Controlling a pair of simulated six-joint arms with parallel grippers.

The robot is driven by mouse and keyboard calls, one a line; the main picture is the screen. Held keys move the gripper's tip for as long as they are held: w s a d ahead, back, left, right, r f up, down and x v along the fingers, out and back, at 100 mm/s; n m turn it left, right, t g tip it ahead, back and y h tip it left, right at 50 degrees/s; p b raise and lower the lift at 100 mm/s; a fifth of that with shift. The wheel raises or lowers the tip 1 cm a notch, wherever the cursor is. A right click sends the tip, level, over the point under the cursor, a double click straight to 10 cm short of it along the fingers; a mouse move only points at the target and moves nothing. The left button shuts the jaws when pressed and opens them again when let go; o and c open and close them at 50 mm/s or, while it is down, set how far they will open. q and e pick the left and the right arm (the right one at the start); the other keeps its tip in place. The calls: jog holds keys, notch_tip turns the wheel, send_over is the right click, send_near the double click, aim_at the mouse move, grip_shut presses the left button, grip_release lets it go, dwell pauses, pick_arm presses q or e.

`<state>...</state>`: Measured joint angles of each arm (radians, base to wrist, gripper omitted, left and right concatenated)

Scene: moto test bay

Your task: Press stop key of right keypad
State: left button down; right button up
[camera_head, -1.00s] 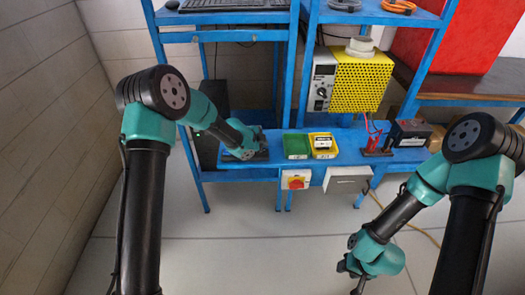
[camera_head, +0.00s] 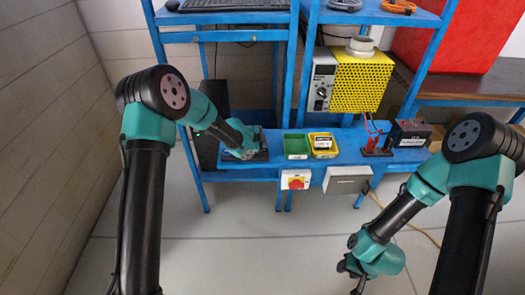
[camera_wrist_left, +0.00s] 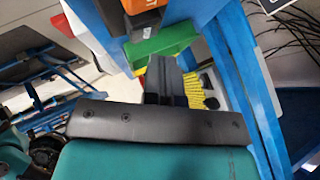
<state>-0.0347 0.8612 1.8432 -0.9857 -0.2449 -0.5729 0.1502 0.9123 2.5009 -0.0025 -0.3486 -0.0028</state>
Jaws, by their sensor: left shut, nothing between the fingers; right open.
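I cannot make out a keypad or a stop key for certain in either view. My left gripper (camera_head: 258,146) is low over the left part of the blue bench, next to the green tray (camera_head: 296,154). It is shut and empty; dark parts around its tip make contact unclear. In the left wrist view its dark fingers (camera_wrist_left: 163,62) reach toward a green block-like thing (camera_wrist_left: 162,43). My right gripper (camera_head: 349,274) hangs over the floor at the lower right, open and empty, away from the bench.
A yellow tray (camera_head: 323,153) stands right of the green tray. A yellow perforated cage (camera_head: 362,83) stands behind.

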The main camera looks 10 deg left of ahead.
pick_arm(q)
jog(key=shift+f, duration=0.1)
dwell(0.6)
jog(key=shift+f, duration=0.35)
jog(key=shift+f, duration=0.5)
dwell(0.8)
dwell(0.3)
jog(key=shift+r, duration=0.95)
jog(key=shift+r, duration=0.1)
jog(key=shift+r, duration=2.4)
